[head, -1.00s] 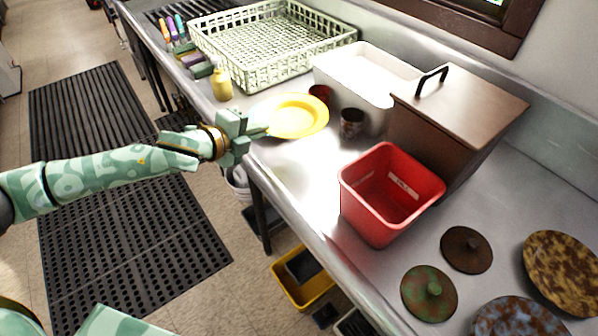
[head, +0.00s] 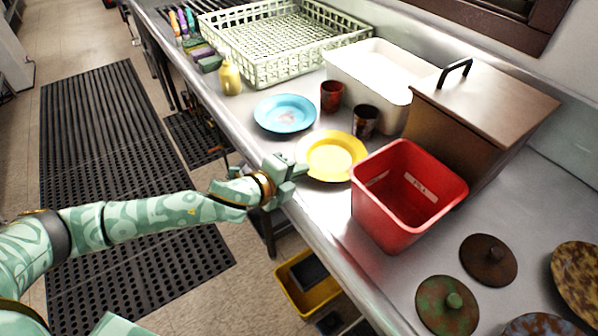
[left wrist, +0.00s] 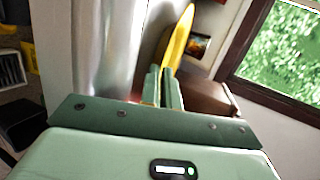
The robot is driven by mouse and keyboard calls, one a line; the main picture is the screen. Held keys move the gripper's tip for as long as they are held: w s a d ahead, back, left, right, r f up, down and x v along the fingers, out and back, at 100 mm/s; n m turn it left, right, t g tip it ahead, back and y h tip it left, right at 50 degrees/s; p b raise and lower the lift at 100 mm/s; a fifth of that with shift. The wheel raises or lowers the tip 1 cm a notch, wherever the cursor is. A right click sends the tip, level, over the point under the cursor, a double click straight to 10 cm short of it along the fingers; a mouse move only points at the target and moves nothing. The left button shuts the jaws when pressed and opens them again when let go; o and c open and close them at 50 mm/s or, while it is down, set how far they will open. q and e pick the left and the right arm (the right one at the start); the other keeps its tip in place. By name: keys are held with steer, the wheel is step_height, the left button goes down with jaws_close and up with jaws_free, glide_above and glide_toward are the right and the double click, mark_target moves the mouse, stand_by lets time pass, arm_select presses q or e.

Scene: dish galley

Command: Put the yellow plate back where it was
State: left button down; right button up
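The yellow plate (head: 333,153) is level at the counter's front edge, left of the red bin. I cannot tell whether its underside touches the counter. My left gripper (head: 294,171) is at its near-left rim, shut on it. The left wrist view shows the yellow plate (left wrist: 180,38) edge-on between the closed fingers (left wrist: 164,85). A blue plate (head: 285,114) lies on the counter behind and left of the yellow one. My right gripper is not in view.
A red bin (head: 376,210), a brown lidded box (head: 455,130) and a white tub (head: 362,88) stand to the right. Two cups, a dark one (head: 365,121) and a red one (head: 332,97), stand behind the plates. A dish rack (head: 285,62) and a yellow bottle (head: 229,78) are farther back.

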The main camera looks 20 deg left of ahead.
arm_select(q)
steer(key=c, duration=1.9)
jaws_free()
steer(key=shift+c, duration=0.2)
steer(key=shift+s+a+r, duration=0.1)
steer(key=shift+s+r, duration=0.05)
steer(key=p+v, duration=0.2)
steer(key=v, duration=0.9)
steer(key=shift+s+p, duration=0.3)
steer(key=shift+a, duration=0.15)
